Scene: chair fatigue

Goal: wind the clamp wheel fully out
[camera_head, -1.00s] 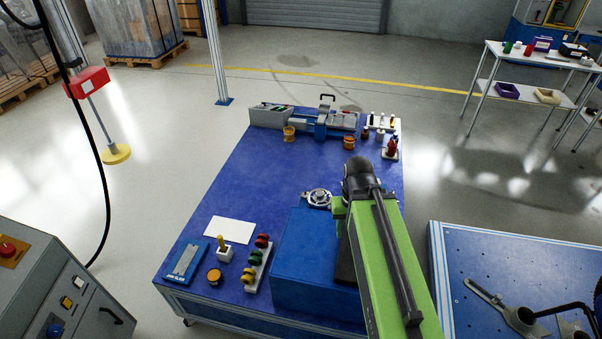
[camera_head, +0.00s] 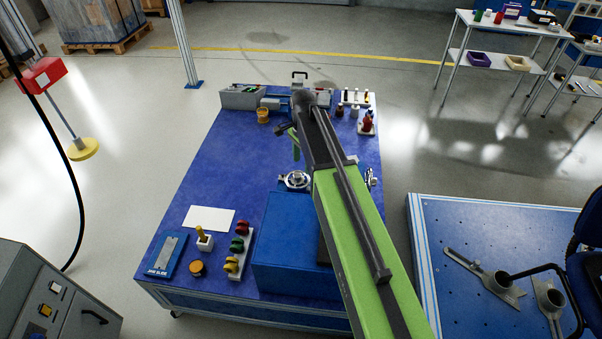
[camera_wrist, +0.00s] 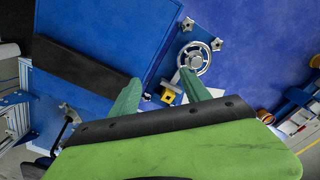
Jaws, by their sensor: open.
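The clamp wheel (camera_head: 295,180) is a silver spoked handwheel beside the far edge of the blue box (camera_head: 285,235) on the blue table. In the wrist view the wheel (camera_wrist: 206,60) lies just beyond the right fingertip, and I cannot tell whether they touch. My gripper (camera_wrist: 161,77) is open, its two green fingers apart with nothing held between them. In the head view a green finger (camera_head: 296,145) shows left of my arm, above the wheel in the picture.
A grey tray (camera_head: 243,97) and an orange cup (camera_head: 262,116) stand at the table's far end. A white card (camera_head: 209,219) and colored parts on a rack (camera_head: 238,250) are at front left. The table's middle left (camera_head: 215,165) is clear.

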